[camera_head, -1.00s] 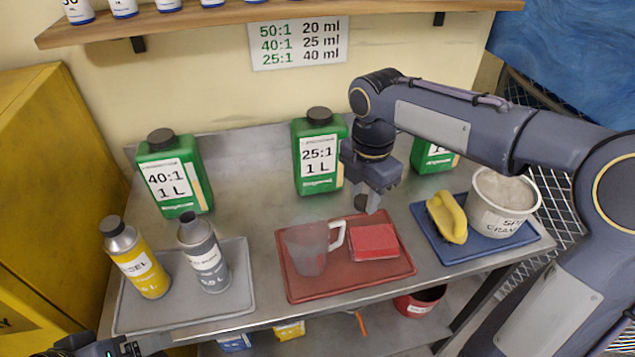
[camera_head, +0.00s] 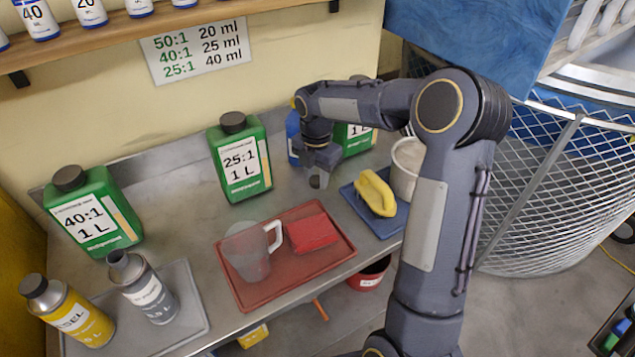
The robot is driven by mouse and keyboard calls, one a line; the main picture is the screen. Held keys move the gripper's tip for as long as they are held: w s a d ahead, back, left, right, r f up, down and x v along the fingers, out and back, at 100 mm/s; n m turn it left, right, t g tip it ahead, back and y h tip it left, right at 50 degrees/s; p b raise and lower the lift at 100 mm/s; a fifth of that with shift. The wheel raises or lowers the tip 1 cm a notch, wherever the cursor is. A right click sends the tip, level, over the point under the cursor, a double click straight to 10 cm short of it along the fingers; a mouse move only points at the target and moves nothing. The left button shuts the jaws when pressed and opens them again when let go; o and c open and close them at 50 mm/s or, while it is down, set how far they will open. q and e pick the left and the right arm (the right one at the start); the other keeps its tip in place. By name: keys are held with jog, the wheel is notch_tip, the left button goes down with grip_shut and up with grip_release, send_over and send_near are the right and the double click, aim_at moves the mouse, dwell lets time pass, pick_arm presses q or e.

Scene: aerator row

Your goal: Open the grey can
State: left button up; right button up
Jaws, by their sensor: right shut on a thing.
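The grey can (camera_head: 149,292) stands upright on the grey tray (camera_head: 193,316) at the lower left. My right gripper (camera_head: 318,179) is shut on a small grey-dark round thing, which looks like a cap, above the bench behind the red tray. It is well to the right of the grey can. My left gripper is out of view.
A red tray (camera_head: 233,283) holds a clear jug (camera_head: 247,254) and a red pad (camera_head: 313,233). A blue tray (camera_head: 386,228) holds a yellow brush (camera_head: 376,194) and a white tub (camera_head: 405,170). Green canisters (camera_head: 240,160) stand at the back. A wire-mesh bin (camera_head: 545,190) stands right.

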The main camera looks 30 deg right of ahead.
aim_at(318, 178)
jog(key=shift+w+d+f, duration=0.1)
jog(key=shift+d+f, duration=0.15)
jog(key=shift+f, duration=1.7)
jog(key=shift+f, duration=0.2)
jog(key=o, duration=1.1)
